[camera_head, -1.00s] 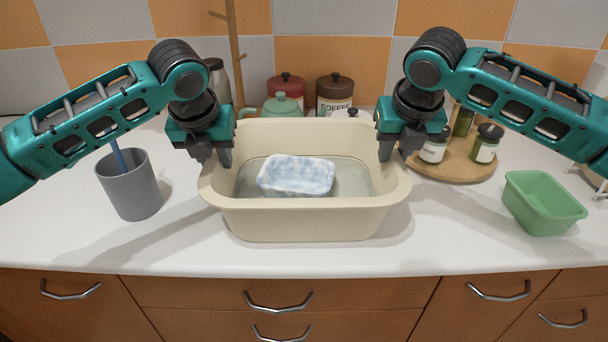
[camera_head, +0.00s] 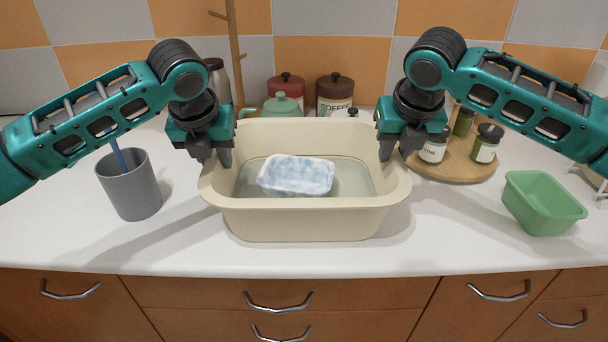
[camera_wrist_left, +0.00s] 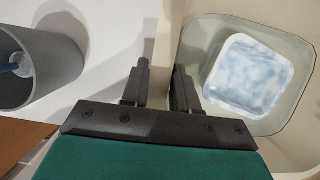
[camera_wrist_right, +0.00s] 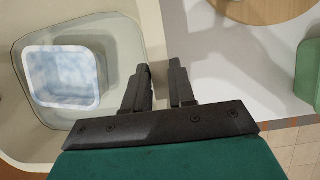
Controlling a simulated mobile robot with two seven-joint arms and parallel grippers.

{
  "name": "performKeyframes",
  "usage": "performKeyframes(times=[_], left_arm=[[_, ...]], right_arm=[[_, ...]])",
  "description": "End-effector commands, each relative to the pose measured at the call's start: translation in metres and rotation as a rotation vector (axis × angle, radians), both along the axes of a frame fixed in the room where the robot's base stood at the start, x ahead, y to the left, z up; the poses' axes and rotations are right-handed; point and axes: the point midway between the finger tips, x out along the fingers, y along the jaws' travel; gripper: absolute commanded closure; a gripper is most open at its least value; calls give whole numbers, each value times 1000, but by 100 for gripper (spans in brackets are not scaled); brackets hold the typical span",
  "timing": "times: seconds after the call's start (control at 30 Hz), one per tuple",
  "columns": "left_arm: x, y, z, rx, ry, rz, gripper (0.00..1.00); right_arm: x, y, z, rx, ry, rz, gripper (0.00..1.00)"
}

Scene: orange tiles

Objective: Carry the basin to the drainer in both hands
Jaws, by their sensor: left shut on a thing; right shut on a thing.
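The cream basin (camera_head: 305,222) stands on the white counter in the middle of the head view. Clear water and a blue-and-white marbled dish (camera_head: 297,176) are inside it; the dish also shows in the left wrist view (camera_wrist_left: 248,75) and the right wrist view (camera_wrist_right: 62,76). My left gripper (camera_head: 213,160) is shut on the basin's left rim. My right gripper (camera_head: 396,154) is shut on its right rim. In both wrist views the basin wall runs between the fingers.
A grey cup (camera_head: 130,186) with a blue stick stands at left. A green tub (camera_head: 542,202) and a round wooden board (camera_head: 455,170) with jars are at right. Canisters (camera_head: 334,93) and a teapot (camera_head: 282,105) stand behind the basin. The counter's front strip is clear.

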Motion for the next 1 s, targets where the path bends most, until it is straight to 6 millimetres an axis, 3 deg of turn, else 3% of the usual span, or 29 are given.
performKeyframes(times=[0.63,1.0], left_arm=[[0,-3,7,0,-8,-11,100],[0,-3,31,0,-7,-11,100]], right_arm=[[1,2,8,2,-9,7,100],[0,3,32,4,-9,10,100]])
